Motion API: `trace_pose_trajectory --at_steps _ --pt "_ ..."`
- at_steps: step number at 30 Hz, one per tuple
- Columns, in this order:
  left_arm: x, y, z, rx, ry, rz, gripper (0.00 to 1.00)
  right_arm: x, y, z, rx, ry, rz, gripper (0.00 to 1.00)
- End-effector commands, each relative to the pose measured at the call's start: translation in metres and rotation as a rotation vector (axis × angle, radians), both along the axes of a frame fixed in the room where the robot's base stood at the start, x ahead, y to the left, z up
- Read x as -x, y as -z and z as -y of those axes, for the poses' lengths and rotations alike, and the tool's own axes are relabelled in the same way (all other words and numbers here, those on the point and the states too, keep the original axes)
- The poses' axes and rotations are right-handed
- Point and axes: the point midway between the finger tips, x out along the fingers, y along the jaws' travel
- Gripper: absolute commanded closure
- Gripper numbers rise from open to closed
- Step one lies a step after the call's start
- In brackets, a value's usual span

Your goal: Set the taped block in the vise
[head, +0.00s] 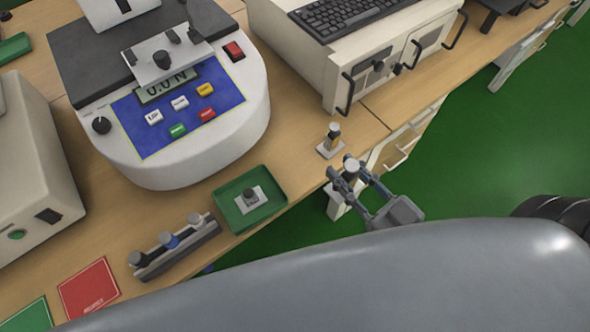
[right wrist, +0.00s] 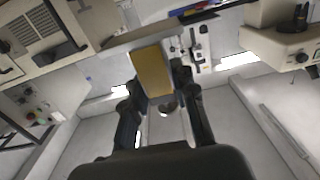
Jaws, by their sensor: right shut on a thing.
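My right gripper (head: 350,178) is just off the front table edge, shut on a small piece with a round silver top (head: 351,166). The right wrist view shows a yellow-tan block face (right wrist: 152,72) between the fingers of my right gripper (right wrist: 155,85), which looks like the taped block. Its lower part is hidden by the fingers in the head view. A light metal clamp fixture (head: 141,62) with a dark knob sits on the white tester; I cannot tell if it is the vise. My left gripper is not in view.
A small post (head: 334,139) on a white base stands at the table edge near the gripper. A green tray (head: 226,213) holds a plate with a black knob. A rack (head: 182,251) of capped pieces, a red card (head: 89,289) and a white cabinet (head: 300,55) are nearby.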

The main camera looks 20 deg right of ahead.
Motion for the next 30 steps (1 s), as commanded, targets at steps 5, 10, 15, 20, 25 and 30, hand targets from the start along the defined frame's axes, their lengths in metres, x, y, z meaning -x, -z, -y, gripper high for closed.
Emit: trace_pose_trajectory --at_steps 5,10,15,20,25,30 --pt "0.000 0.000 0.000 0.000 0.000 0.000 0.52 0.011 -0.003 -0.003 -0.001 -0.047 0.002 1.00" --pt "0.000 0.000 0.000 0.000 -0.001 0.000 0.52 0.012 -0.003 -0.004 -0.001 -0.052 0.003 1.00" --pt "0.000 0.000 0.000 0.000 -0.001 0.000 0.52 0.011 -0.003 -0.004 -0.001 -0.051 0.004 1.00" --pt "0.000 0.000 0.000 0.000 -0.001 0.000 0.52 0.000 0.002 -0.008 -0.002 -0.049 0.007 1.00" --pt "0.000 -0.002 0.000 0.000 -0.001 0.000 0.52 -0.027 0.013 -0.018 -0.003 -0.048 0.010 1.00" --pt "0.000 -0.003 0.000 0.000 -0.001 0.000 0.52 -0.056 0.027 -0.031 -0.003 -0.050 0.008 1.00"
